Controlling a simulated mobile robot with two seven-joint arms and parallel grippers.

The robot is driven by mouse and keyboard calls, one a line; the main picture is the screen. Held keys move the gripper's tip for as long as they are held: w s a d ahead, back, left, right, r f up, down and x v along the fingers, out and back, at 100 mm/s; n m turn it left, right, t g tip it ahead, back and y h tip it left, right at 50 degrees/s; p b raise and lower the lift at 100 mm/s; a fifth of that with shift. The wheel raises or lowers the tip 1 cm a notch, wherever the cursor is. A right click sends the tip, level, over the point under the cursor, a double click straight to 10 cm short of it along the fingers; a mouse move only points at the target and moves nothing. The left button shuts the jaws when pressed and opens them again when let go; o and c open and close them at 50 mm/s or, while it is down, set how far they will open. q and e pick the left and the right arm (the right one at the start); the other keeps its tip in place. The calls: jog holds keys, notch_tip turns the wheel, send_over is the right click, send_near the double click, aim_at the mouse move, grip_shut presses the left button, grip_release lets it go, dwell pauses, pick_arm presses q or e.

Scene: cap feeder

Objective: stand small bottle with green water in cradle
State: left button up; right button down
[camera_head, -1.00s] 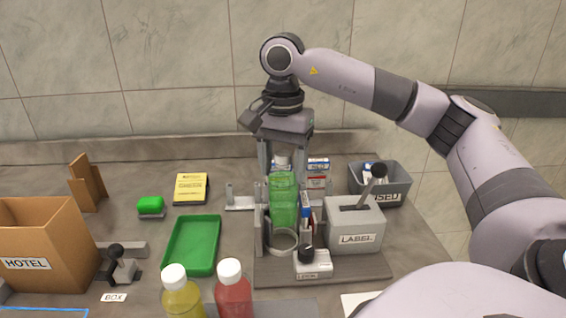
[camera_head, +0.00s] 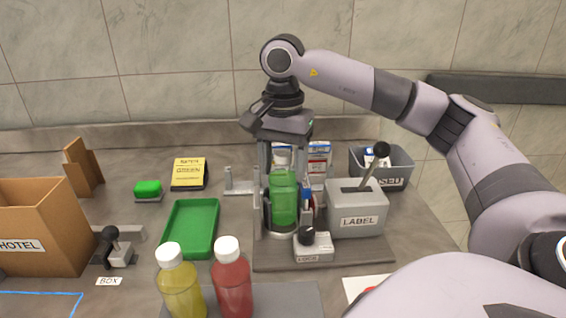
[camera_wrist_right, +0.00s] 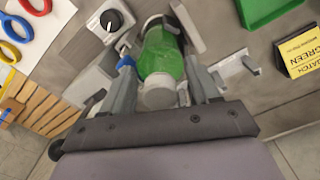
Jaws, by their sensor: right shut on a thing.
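The small bottle with green water (camera_head: 284,197) is upright between the fingers of my right gripper (camera_head: 285,188), which is shut on it. In the right wrist view the green bottle (camera_wrist_right: 163,57) shows with its white cap (camera_wrist_right: 158,94) toward the gripper. The grey ring-shaped cradle (camera_head: 281,230) is at the bottle's lower end. The bottle's base is hidden, so I cannot tell whether it rests on the cradle floor. My left gripper is not in view.
The LABEL box with a lever (camera_head: 356,213) stands close right of the cradle, and a dial block (camera_head: 313,248) in front. Yellow (camera_head: 180,287) and red (camera_head: 233,284) bottles stand front left. A green tray (camera_head: 189,230) lies left. A grey bin (camera_head: 396,168) is behind right.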

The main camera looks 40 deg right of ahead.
jog(key=shift+f, duration=0.1)
jog(key=shift+f+b, duration=0.35)
jog(key=shift+f, duration=0.05)
jog(key=shift+r, duration=0.1)
jog(key=shift+c, duration=0.9)
grip_release()
jog(key=c, duration=0.4)
jog(key=shift+o, duration=0.2)
jog(key=shift+r, duration=0.1)
notch_tip(320, 180, up, 11)
jog(key=p, duration=0.9)
jog(key=shift+p, duration=0.3)
